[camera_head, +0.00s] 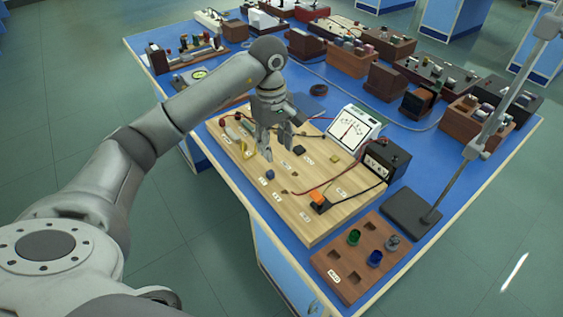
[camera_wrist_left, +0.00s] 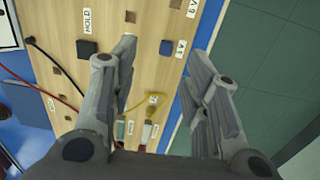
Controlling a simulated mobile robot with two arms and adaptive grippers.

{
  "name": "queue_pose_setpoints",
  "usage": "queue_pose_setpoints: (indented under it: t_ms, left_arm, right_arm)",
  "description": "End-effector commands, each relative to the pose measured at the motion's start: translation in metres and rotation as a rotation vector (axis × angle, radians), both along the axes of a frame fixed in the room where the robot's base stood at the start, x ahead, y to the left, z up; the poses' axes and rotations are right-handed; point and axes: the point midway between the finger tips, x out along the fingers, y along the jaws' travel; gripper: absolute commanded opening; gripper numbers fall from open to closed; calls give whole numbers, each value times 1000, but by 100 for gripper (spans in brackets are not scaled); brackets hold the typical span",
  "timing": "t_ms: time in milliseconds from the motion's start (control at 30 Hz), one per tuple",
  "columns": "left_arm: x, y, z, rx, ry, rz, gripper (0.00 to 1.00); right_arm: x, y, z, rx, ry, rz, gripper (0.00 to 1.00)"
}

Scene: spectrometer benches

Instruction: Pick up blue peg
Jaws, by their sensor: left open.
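My left gripper (camera_head: 277,146) is open and empty, pointing down above the wooden board (camera_head: 317,224). In the left wrist view my left gripper (camera_wrist_left: 160,62) has its two fingers spread apart over the board. A small blue peg (camera_head: 270,174) sits on the board, just in front of the fingers. It shows in the left wrist view (camera_wrist_left: 166,47) as a small blue block between and beyond the fingertips. Another blue peg (camera_head: 375,258) stands in the brown tray (camera_head: 336,279), to the right of the gripper. My right gripper is not in view.
A white meter (camera_head: 353,131) and a black box (camera_head: 386,157) with wires stand at the board's right side. A metal stand (camera_head: 411,212) rises beside the tray. A green peg (camera_head: 354,237) stands in the tray. Several peg racks fill the back of the blue table.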

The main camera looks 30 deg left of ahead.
Motion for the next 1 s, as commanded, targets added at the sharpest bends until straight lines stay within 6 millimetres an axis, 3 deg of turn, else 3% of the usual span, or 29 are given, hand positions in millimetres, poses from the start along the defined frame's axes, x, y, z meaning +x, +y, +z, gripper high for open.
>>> queue_pose_setpoints:
  t_ms: [167,500,667,833,1000]
  left_arm:
    - [-3,13,-8,41,20,2,43]
    - [-3,12,-50,37,16,2,43]
    - [-3,14,-61,36,19,3,43]
    - [-3,19,-83,36,20,4,43]
    - [-2,19,-102,35,17,2,43]
  right_arm:
    - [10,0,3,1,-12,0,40]
    - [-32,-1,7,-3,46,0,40]
    - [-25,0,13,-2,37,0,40]
    - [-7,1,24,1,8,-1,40]
    - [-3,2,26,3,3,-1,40]
